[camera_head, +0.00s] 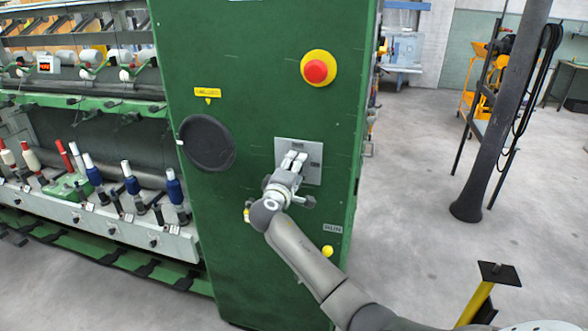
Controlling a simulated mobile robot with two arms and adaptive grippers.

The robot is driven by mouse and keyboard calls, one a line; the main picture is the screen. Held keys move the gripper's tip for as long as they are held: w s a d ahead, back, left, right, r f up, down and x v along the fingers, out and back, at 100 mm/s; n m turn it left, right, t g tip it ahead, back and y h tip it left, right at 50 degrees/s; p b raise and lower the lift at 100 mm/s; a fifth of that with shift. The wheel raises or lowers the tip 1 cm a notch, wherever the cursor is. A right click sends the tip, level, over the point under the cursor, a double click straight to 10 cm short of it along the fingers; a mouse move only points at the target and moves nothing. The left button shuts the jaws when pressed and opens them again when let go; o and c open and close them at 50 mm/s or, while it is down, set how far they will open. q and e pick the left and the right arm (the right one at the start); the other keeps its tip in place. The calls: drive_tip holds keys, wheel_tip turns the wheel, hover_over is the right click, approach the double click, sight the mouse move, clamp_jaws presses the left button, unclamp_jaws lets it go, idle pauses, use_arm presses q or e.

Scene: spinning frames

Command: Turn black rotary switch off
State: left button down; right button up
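A grey switch plate (313,148) is fixed on the green machine cabinet (262,90). My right gripper (294,159) is in front of this plate, its two light fingers pointing at it and close together. No black rotary switch shows clearly; the middle of the plate is covered by the fingers. I cannot tell whether the fingers touch or hold anything. My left gripper is not in view.
A red button on a yellow base (316,70) sits above the plate. A round black disc (207,142) is to its left. A small yellow knob (328,252) is below. A dark post (495,120) stands on open floor at right.

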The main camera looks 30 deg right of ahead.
drive_tip(key=shift+o, duration=0.5)
drive_tip(key=shift+a, duration=0.1)
drive_tip(key=v, duration=1.1)
drive_tip(key=shift+s+a, duration=0.25)
drive_tip(key=shift+s, duration=0.15)
